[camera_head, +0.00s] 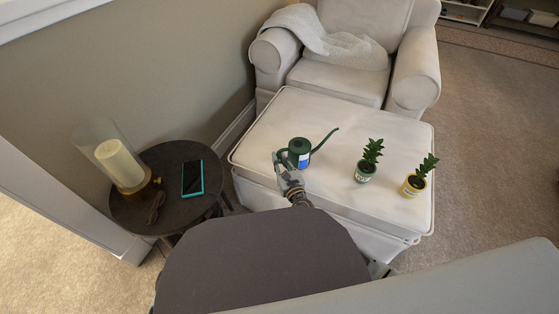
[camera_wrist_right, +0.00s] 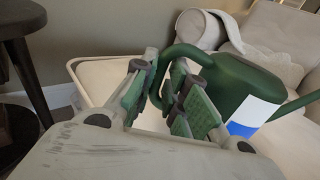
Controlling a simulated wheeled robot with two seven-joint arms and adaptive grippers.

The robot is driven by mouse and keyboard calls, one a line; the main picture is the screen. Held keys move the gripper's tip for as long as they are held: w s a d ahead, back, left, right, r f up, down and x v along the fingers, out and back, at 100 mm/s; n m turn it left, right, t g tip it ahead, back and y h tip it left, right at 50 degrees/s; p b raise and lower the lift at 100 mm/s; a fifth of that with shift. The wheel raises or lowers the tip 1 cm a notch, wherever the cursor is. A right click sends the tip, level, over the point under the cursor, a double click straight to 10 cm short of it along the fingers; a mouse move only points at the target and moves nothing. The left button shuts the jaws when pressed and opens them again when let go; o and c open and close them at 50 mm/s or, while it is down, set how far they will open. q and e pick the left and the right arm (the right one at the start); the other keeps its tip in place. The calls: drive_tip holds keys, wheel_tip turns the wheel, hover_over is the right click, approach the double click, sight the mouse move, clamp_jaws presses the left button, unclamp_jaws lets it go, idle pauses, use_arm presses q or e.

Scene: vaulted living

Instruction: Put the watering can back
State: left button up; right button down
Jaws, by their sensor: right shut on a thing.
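The dark green watering can (camera_head: 300,148), with a long thin spout pointing right and a white-and-blue label, is at the left part of the white ottoman (camera_head: 340,120). It looks upright. I cannot tell if its base touches the ottoman top. My right gripper (camera_head: 281,166) is shut on the can's handle, at the can's left side. In the right wrist view the can (camera_wrist_right: 238,88) fills the right side, and its curved handle passes between the fingers of my gripper (camera_wrist_right: 164,84). Its base is hidden there. My left gripper is not in view.
Two small potted plants, one in a green-and-white pot (camera_head: 365,172) and one in a yellow pot (camera_head: 413,186), stand on the ottoman's right part. A dark round side table (camera_head: 180,212) holds a glass candle lamp (camera_head: 122,165) and a teal-edged phone (camera_head: 192,178). An armchair (camera_head: 345,78) stands behind.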

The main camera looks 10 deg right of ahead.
drive_tip(key=shift+f, duration=0.25)
drive_tip(key=c, duration=1.5)
unclamp_jaws()
drive_tip(key=shift+o, duration=0.8)
drive_tip(key=shift+f, duration=0.1)
drive_tip(key=shift+s, duration=0.1)
drive_tip(key=s+d, duration=0.2)
drive_tip(key=s, duration=0.9)
drive_tip(key=shift+s+d, duration=0.15)
drive_tip(key=shift+s, duration=0.15)
